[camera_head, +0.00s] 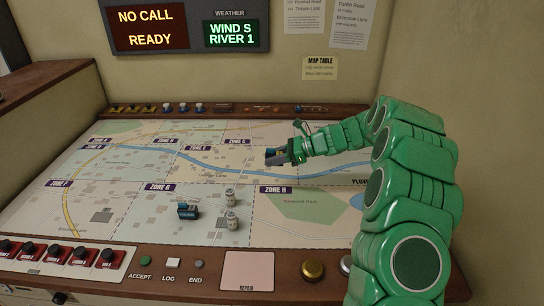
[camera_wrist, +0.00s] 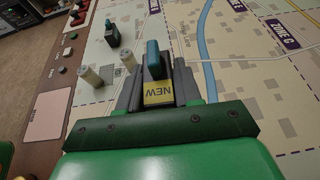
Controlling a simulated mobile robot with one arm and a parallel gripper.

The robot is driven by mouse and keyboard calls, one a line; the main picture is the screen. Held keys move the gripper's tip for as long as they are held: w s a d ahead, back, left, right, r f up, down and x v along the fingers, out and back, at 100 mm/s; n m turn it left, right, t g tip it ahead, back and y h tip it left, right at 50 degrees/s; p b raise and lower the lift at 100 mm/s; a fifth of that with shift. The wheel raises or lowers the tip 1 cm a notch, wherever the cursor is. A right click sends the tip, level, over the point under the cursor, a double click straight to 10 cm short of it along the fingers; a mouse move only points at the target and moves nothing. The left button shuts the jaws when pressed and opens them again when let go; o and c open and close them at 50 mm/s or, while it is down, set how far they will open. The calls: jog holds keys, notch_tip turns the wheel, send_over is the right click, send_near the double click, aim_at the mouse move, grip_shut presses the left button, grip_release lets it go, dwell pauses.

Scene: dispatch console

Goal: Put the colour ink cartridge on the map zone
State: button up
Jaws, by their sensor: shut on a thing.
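My gripper (camera_head: 283,158) is shut on a teal-blue and dark ink cartridge (camera_head: 272,154) with a yellow label. In the wrist view, the cartridge (camera_wrist: 153,58) stands between the fingers and its label reads NEW, upside down. It is over the middle of the printed zone map (camera_head: 150,205), near the blue river line; I cannot tell whether it touches the map. A second small dark cartridge-like block with a teal top (camera_head: 187,211) stands on the map at Zone G. It also shows in the wrist view (camera_wrist: 112,35).
Two pale cylinders (camera_head: 231,197) stand right of the block on the map. Red switches (camera_head: 55,251), buttons and a pink REPAIR pad (camera_head: 246,270) line the front edge. Knobs line the back edge. The map's left side and the Zone H area (camera_head: 325,230) are clear.

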jog(key=shift+s+d+r, duration=0.15)
jog(key=shift+s+r, duration=0.15)
jog(key=shift+s, duration=0.35)
jog(key=shift+s+d+r, duration=0.1)
jog(key=shift+s+r, duration=0.15)
jog(key=shift+s, duration=0.4)
